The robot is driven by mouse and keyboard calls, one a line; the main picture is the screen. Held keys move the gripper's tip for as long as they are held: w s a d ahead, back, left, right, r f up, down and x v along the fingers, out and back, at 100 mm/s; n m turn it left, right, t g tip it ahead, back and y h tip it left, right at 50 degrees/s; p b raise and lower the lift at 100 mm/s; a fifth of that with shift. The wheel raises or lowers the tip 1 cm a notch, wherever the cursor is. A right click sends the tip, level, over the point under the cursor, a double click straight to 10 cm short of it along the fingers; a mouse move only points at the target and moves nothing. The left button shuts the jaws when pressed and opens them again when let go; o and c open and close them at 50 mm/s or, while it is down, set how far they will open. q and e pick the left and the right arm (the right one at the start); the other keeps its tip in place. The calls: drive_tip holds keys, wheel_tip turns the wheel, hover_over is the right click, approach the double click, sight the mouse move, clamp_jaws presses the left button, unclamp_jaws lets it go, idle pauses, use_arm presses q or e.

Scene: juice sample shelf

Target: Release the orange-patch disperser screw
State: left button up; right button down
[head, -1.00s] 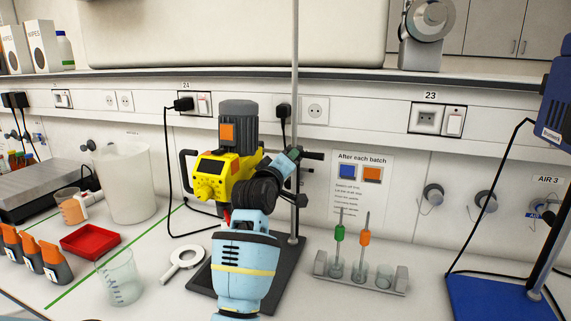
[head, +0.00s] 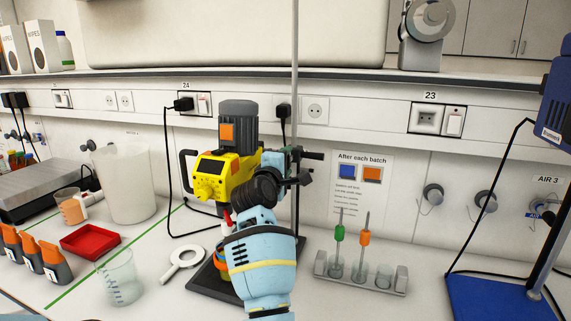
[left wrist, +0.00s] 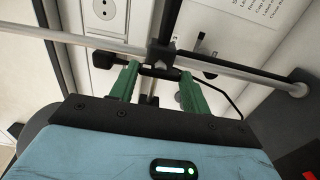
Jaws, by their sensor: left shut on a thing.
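The yellow disperser (head: 212,178) has a grey motor (head: 238,115) with an orange patch (head: 227,132). It is mounted on an upright metal rod (head: 295,90) over a dark base plate. My left gripper (head: 298,166) is at the clamp beside the rod, right of the disperser. In the left wrist view the green fingers (left wrist: 160,84) are shut on the dark clamp screw (left wrist: 158,71), one finger on each side. The black clamp body (left wrist: 163,52) sits on the rod just beyond. In the head view the gripper mostly hides the screw. My right gripper is not in view.
A rack (head: 360,274) with green and orange-marked shafts stands right of the stand. A magnifier (head: 183,262), glass beaker (head: 120,278) and red tray (head: 88,242) lie left. A blue stand base (head: 495,300) is far right. A black cable hangs behind the disperser.

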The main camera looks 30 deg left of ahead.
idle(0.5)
use_arm(q)
drive_tip(key=o, duration=1)
drive_tip(key=shift+s, duration=0.1)
